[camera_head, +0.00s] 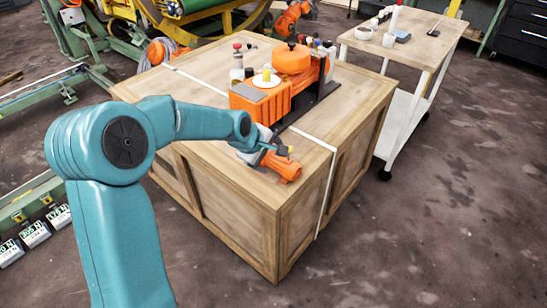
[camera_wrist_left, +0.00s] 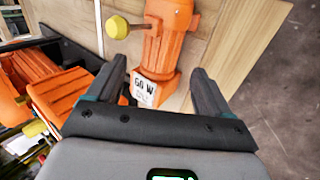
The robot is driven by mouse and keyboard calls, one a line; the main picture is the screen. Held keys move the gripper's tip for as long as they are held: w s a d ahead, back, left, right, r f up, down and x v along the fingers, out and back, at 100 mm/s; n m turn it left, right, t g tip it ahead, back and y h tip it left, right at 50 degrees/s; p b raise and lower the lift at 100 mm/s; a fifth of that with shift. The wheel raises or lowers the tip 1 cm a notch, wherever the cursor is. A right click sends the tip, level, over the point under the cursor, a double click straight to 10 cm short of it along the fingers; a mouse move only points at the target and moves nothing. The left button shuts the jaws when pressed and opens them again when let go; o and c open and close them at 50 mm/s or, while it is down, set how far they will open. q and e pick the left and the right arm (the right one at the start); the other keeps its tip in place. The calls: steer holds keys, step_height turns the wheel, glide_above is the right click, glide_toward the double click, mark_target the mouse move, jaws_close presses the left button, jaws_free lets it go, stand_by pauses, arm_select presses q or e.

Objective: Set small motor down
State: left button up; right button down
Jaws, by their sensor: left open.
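The small motor (camera_head: 281,167) is orange and lies on the top of the wooden crate (camera_head: 234,185), near its front edge. In the left wrist view the small motor (camera_wrist_left: 165,45) shows a yellow knob on a shaft and a white label reading 60 W. My right gripper is not in view.
A large orange machine (camera_head: 275,90) with a white disc stands on the crate behind the motor. A white strap (camera_head: 300,138) crosses the crate top. A wooden-topped cart (camera_head: 415,35) with small items stands at the back right. Floor at the right is clear.

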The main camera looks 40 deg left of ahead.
arm_select(q)
steer(key=v, duration=0.7)
steer(key=shift+p, duration=0.35)
steer(key=shift+r, duration=0.2)
steer(key=s+d+f+m+g+h+p, duration=0.2)
steer(key=s+d+f+g+p, duration=0.15)
steer(key=d+f, duration=0.4)
steer(key=s+d+f+m+g+h+p, duration=0.1)
steer(key=s+d+f+g+p, duration=0.1)
steer(key=s+d+f+p, duration=0.5)
steer(key=s+d+f+m, duration=0.6)
steer(key=s+d+m, duration=0.3)
steer(key=s+m, duration=0.2)
steer(key=shift+d+m+g+h+p, duration=0.3)
steer(key=shift+d+m+g+p, duration=0.05)
steer(key=shift+d+m+g, duration=0.1)
